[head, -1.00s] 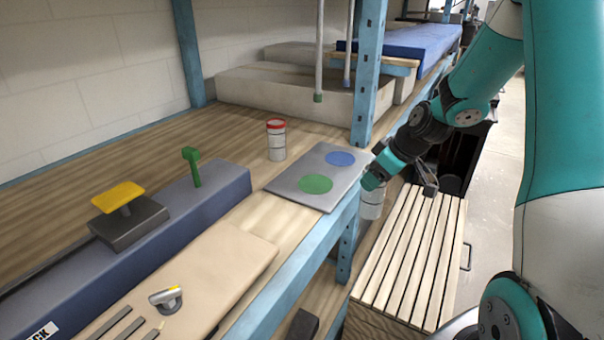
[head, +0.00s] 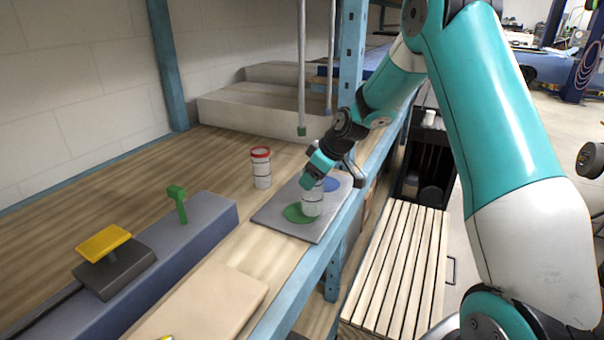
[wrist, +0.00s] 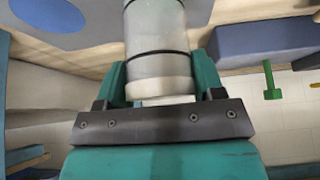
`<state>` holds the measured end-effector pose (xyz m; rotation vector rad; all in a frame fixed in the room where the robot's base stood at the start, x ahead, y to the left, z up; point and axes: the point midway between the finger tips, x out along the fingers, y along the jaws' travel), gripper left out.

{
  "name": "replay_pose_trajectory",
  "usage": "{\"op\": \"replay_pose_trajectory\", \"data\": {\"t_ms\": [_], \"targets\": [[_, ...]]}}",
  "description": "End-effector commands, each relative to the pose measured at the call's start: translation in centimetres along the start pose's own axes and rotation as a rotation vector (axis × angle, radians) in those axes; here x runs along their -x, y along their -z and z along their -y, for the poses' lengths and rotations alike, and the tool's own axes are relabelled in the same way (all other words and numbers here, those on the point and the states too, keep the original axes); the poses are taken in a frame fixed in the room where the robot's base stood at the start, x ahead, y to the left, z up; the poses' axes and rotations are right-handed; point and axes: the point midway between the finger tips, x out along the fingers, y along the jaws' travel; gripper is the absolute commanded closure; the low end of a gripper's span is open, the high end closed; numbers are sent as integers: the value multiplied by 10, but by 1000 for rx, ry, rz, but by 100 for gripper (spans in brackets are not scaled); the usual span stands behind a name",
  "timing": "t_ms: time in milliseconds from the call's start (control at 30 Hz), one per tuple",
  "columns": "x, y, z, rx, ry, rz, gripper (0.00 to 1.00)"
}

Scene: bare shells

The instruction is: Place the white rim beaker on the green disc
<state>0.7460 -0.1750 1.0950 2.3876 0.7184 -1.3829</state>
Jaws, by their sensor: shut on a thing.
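The white rim beaker (head: 312,201) is a pale cylinder with dark bands, upright between the fingers of my gripper (head: 316,179). In the wrist view the beaker (wrist: 157,45) fills the space between the teal fingers of my gripper (wrist: 160,78), which is shut on it. The green disc (head: 294,213) lies flat on a grey plate (head: 274,221). The beaker's lower end overlaps the right part of the disc in the head view; I cannot tell whether it touches. The green disc is not visible in the wrist view.
A blue disc (head: 332,185) lies on the same plate, partly behind my gripper. A red-rimmed beaker (head: 261,171) stands on the shelf left of the plate. A blue shelf post (head: 350,60) rises behind. A green upright piece (head: 178,203) stands on the blue-grey block.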

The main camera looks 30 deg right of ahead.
Motion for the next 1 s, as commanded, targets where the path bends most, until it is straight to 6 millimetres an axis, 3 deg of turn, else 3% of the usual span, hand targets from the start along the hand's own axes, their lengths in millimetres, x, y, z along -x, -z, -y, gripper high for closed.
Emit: {"op": "replay_pose_trajectory", "data": {"t_ms": [167, 333, 700, 733, 800, 1000], "targets": [[-14, 32, 1, 4, 2, -1, 75], [-28, 22, 0, -2, 1, 0, 75], [-34, 19, 0, 0, 0, -1, 75], [-32, 20, 0, 0, 0, -1, 31], [-32, 20, 0, 0, 0, -1, 15], [-32, 20, 0, 0, 0, -1, 13]]}}
